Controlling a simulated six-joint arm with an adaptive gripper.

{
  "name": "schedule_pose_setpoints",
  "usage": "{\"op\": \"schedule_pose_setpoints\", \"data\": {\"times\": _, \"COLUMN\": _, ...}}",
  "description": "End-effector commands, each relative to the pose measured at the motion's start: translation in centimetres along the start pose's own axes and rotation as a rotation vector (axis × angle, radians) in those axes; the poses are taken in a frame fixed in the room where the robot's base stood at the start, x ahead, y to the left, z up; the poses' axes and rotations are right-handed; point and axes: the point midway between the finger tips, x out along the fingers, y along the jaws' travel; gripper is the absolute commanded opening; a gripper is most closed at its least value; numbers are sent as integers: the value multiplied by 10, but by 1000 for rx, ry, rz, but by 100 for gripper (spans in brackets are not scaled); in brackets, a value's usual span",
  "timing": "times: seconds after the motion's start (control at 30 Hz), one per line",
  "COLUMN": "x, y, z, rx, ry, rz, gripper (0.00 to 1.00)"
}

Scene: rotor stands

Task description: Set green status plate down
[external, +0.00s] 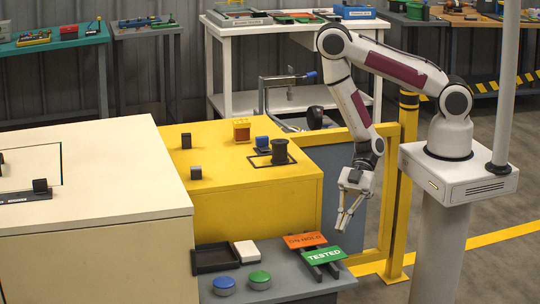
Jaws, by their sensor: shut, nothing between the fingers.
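The green status plate (325,255), marked TESTED, rests slightly tilted on a dark rack at the right end of the grey shelf. An orange plate (305,240) sits just behind it on the same rack. My gripper (344,220) points down above and a little right of the plates, apart from the green plate. It is shut and empty.
On the grey shelf (290,284) are a black tray (212,260), a white block (246,252), a blue button (224,284) and a green button (260,279). The yellow bench (240,200) bears several small parts. A yellow railing (386,210) stands behind the gripper.

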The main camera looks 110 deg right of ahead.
Motion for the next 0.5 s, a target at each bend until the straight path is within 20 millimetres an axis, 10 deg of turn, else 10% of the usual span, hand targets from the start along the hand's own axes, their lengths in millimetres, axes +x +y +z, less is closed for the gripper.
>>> {"op": "schedule_pose_setpoints", "data": {"times": 0.5, "x": 39, "y": -3, "z": -82, "rx": -270, "ry": -20, "rz": -28, "gripper": 0}}
